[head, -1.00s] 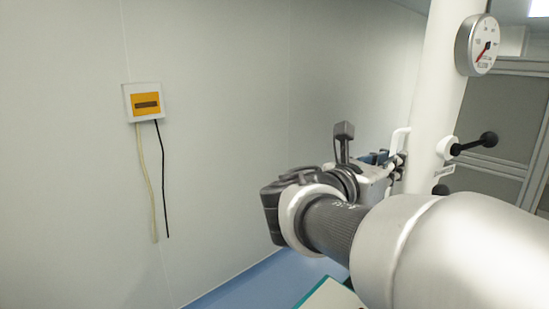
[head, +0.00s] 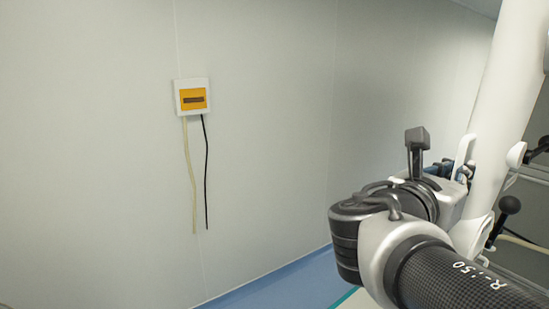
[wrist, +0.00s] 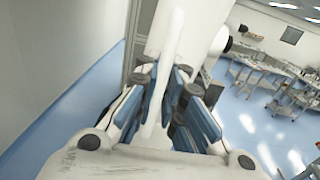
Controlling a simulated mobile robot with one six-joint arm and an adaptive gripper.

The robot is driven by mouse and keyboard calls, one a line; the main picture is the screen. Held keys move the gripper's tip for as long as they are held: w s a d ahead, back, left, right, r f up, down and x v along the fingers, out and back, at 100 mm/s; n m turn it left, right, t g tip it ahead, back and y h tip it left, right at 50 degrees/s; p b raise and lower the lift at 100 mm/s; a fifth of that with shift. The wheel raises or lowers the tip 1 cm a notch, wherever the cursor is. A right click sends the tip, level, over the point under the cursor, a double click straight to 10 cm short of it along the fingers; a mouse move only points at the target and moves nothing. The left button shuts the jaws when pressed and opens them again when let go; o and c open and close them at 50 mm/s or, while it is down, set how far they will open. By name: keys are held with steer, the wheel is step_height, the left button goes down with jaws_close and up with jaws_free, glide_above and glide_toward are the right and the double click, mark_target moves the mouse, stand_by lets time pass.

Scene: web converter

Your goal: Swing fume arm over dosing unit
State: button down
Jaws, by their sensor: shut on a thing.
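The fume arm (head: 503,95) is a thick white tube at the right of the head view, with black knobs on its side. It also fills the upper middle of the wrist view (wrist: 200,35). A white handle (head: 466,150) stands out from its left side. My gripper (wrist: 163,98) has blue-padded fingers on both sides of the white handle bar (wrist: 152,118) and is shut on it. In the head view my gripper (head: 446,176) is partly hidden behind my own wrist. I cannot make out a dosing unit in either view.
A yellow-and-white wall box (head: 193,97) with two hanging cables is on the pale wall at the left. The blue floor (head: 285,285) in front of it is clear. Benches with equipment (wrist: 270,75) stand at the right of the wrist view.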

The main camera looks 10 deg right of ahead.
steer(key=c, duration=2.1)
jaws_free()
steer(key=shift+s+f, duration=0.1)
steer(key=shift+f, duration=0.05)
steer(key=shift+o, duration=0.5)
steer(key=shift+s+a, duration=0.1)
steer(key=shift+s, duration=0.05)
steer(key=v, duration=1.2)
